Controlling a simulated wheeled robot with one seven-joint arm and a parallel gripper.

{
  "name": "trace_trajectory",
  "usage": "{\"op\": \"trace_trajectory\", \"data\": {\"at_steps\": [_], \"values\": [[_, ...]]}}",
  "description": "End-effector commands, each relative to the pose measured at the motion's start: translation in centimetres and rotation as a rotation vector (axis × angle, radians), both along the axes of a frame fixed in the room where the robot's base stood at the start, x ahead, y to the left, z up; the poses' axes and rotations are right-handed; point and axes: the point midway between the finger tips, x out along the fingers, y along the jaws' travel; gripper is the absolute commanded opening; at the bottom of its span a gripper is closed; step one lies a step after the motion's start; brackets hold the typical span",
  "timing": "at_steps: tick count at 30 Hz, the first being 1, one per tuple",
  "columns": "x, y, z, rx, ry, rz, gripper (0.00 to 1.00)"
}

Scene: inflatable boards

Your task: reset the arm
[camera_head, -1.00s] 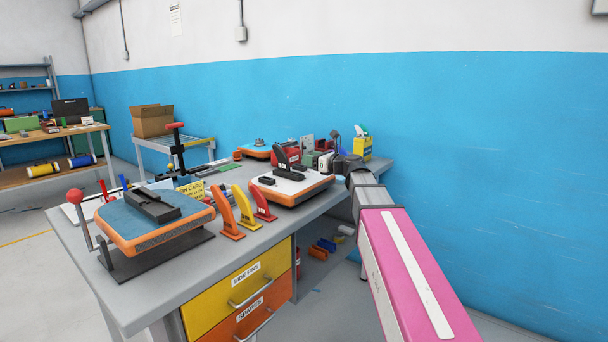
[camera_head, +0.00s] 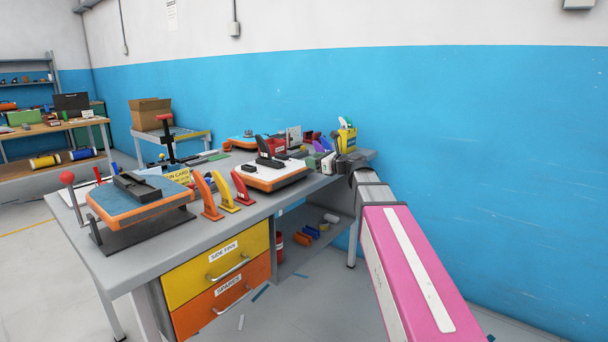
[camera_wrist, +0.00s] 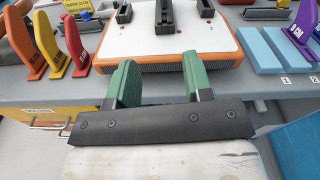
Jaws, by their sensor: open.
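My gripper (camera_wrist: 161,76) is open in the wrist view, its two green fingers apart with nothing between them. It is over the bench's front edge, just in front of a white-topped board with orange sides (camera_wrist: 150,40). Whether the fingers touch the board I cannot tell. In the head view my pink arm reaches from the lower right to the right end of the grey bench (camera_head: 150,248), and the fingers are hidden there. The same white board (camera_head: 272,177), with a black fin on top, lies left of the arm's end.
Red, yellow and orange fins (camera_head: 222,192) stand along the bench's front edge. A blue-topped board (camera_head: 140,203) sits at the left end. Floor is clear at the left.

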Motion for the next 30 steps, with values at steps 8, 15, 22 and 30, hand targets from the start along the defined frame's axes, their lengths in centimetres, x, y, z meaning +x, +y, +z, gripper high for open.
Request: {"op": "trace_trajectory", "data": {"at_steps": [8,15,22,30], "values": [[-1.8,-0.3,-5.7,-0.246,-0.083,0.045,0.46],[-4.9,-1.4,-13.5,-0.592,-0.197,0.162,0.46],[-11.5,-4.5,-25.4,-1.101,-0.372,0.501,0.46],[-21.1,-10.6,-36.3,-1.529,-0.577,1.147,0.46]]}}
